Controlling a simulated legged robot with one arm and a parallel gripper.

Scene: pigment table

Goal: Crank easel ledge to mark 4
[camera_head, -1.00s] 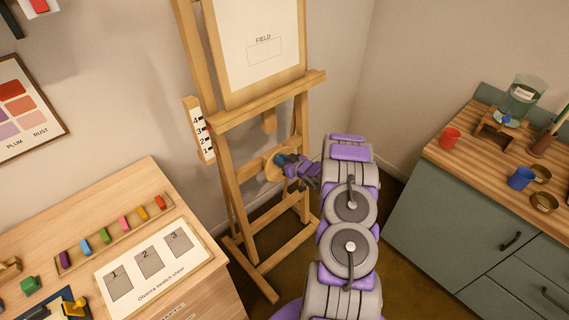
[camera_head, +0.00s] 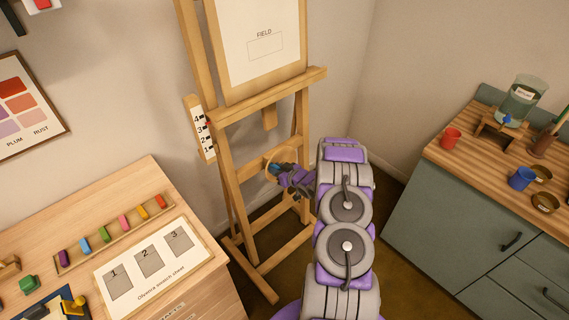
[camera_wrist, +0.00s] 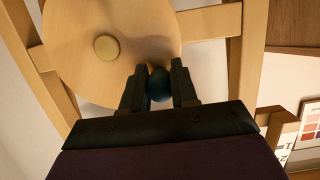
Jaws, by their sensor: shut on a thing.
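The easel ledge (camera_head: 268,97) crosses the easel below a white panel marked FIELD (camera_head: 264,62). A scale strip (camera_head: 202,134) numbered 1 to 4 stands at its left, and a small red pointer (camera_head: 207,124) appears between marks 3 and 4. The round wooden crank disc (camera_head: 279,154) is below the ledge, partly hidden by my gripper. In the wrist view the disc (camera_wrist: 125,70) fills the upper left, with a pale hub. My gripper (camera_wrist: 158,83) is shut on the dark blue crank knob (camera_wrist: 159,86) at the disc's lower edge.
A wooden desk (camera_head: 140,190) with coloured sticks and a swatch sheet (camera_head: 150,262) stands at the left. A green cabinet (camera_head: 450,205) with cups and a glass container stands at the right. Bare floor lies around the easel's feet.

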